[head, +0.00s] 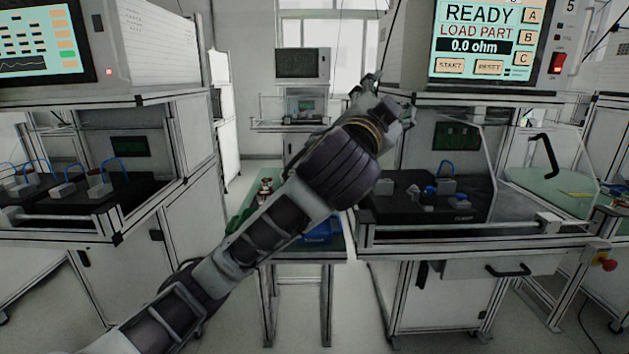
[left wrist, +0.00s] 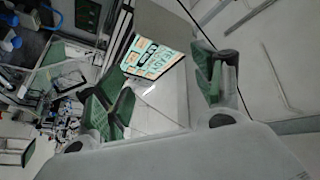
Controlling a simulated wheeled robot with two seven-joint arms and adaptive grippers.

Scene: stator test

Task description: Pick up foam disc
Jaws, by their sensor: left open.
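My left arm reaches up across the head view from the lower left, and its gripper (head: 372,88) is raised in front of the right-hand test station. In the left wrist view, the two green-padded fingers of my left gripper (left wrist: 160,92) stand wide apart with nothing held between them. I cannot make out a foam disc in either view; my arm hides part of the middle table. My right gripper is not in view.
The right test station (head: 470,232) has a black fixture plate (head: 450,207) with grey blocks and blue parts, below a screen (head: 475,40) reading READY, LOAD PART. Another station (head: 100,200) stands left. A blue bin (head: 318,236) sits on the narrow green-topped table between them.

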